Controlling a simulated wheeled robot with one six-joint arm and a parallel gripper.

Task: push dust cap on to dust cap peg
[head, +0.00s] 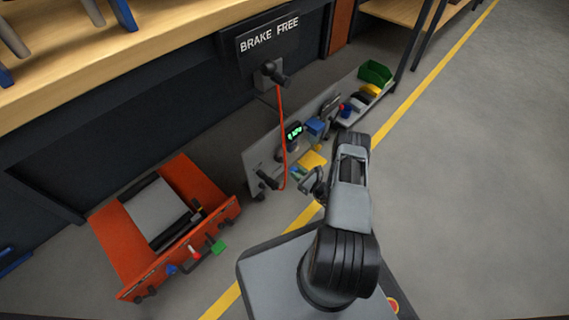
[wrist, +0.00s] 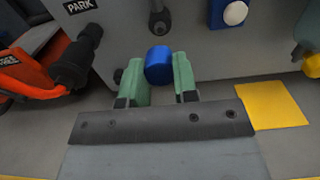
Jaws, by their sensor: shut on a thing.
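The dust cap looks like the short blue cylinder (wrist: 159,64) in the wrist view. My gripper (wrist: 160,78) has its two green fingers on either side of it and is shut on it. Past the cap, a dark stub (wrist: 160,18) sticks out of the grey panel (wrist: 203,52), with a gap in the picture between it and the cap. I cannot tell for sure which is the dust cap peg. In the head view my gripper (head: 315,183) is close to the panel; the cap is too small to make out there.
A black plug (wrist: 76,55) with an orange hose sits left under the PARK label (wrist: 80,6). A white button with blue (wrist: 235,13) is right. A yellow pad (wrist: 272,104) lies lower right. An orange cart (head: 190,190) stands left in the head view. Floor at right is clear.

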